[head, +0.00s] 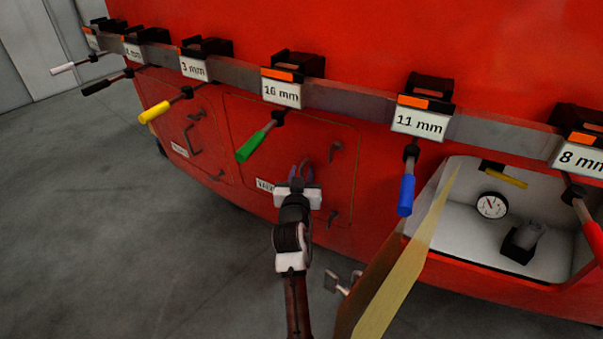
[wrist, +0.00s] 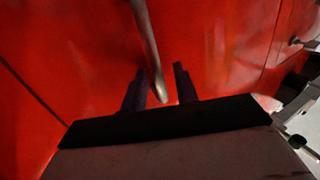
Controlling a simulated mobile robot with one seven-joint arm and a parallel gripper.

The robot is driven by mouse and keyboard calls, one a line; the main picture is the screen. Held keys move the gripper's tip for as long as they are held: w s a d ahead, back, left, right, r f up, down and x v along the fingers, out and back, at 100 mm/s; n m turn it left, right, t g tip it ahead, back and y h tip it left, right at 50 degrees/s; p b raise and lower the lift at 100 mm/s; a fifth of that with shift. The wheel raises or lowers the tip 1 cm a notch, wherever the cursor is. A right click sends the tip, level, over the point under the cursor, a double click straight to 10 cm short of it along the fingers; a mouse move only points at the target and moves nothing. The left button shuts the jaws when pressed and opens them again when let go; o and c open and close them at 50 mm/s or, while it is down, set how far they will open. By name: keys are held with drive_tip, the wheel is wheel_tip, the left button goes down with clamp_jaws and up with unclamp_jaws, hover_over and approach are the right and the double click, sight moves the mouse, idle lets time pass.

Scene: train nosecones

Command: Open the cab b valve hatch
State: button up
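A closed red hatch (head: 255,125) sits in the middle of the red nosecone. Its small white label (head: 265,185) is partly hidden by my gripper and seems to begin with "VA"; no cab letter is readable. Dark latches show at its upper right (head: 335,151) and lower right (head: 332,217). My gripper (head: 302,170) is in front of this hatch, pointing at it. In the wrist view a grey bar-like handle (wrist: 147,45) comes down between my two dark fingers (wrist: 160,88). The fingers are apart, with gaps beside the bar; whether either touches it I cannot tell.
A rail (head: 345,100) with labelled tools crosses above; the green tool (head: 252,146) and blue tool (head: 406,195) hang near my gripper. At right, an open hatch door (head: 405,265) juts outward beside a compartment with a gauge (head: 491,205). Another closed hatch (head: 180,115) is left.

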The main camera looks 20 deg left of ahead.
drive_tip(key=shift+c, duration=0.3)
clamp_jaws()
